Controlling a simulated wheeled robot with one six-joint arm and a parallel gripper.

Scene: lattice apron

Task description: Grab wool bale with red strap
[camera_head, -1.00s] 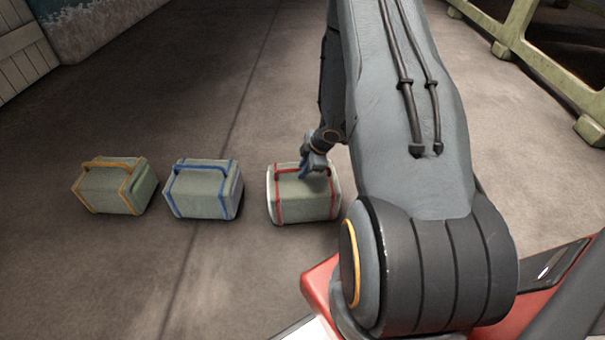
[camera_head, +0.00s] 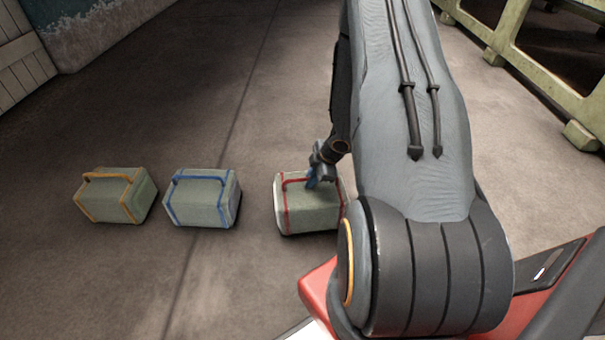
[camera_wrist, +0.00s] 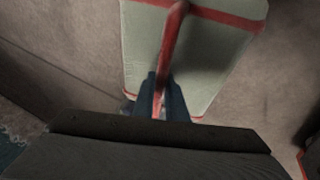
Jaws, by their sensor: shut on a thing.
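The wool bale with the red strap (camera_head: 312,212) is a grey-green block with red bands and a red handle, right of the other bales in the head view. It also fills the upper middle of the wrist view (camera_wrist: 140,45). My gripper (camera_head: 313,180) is at the top of this bale. In the wrist view its two dark blue fingers (camera_wrist: 161,92) are closed around the red handle. The bale's right end is partly hidden by my arm in the head view. I cannot tell whether its underside is clear of the floor.
A blue-strapped bale (camera_head: 202,198) and an orange-strapped bale (camera_head: 115,196) stand to the left on the concrete floor. A pale green railing (camera_head: 530,75) runs along the upper right. A wooden gate (camera_head: 22,62) and wall are at upper left. The floor behind the bales is clear.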

